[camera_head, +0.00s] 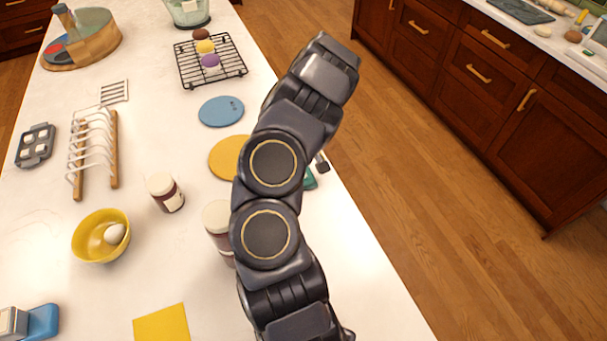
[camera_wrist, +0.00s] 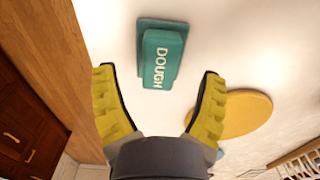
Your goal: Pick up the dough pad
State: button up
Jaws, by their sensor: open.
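The dough pad is a teal rectangular block (camera_wrist: 161,58) lettered "DOUGH", lying on the white counter near its edge. In the wrist view it sits ahead of and between the yellow fingers of my gripper (camera_wrist: 157,105), which is open and empty. The fingers appear apart from the pad. In the head view my arm covers most of the pad; only a small teal piece (camera_head: 310,179) shows beside the arm. My gripper is mostly hidden there too, with a small dark part showing near the counter edge.
A yellow disc (camera_head: 226,158) lies left of the pad, with a blue disc (camera_head: 221,111) farther back. Jars (camera_head: 166,193) and a yellow bowl (camera_head: 90,237) holding an egg stand to the left. A wire rack (camera_head: 215,74) is at the back. The counter drops off at right.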

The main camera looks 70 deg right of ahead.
notch_tip(320, 180, down, 2)
jog(key=shift+f, duration=0.2)
jog(key=shift+c, duration=0.4)
jog(key=c, duration=1.1)
jog(key=shift+r, duration=0.1)
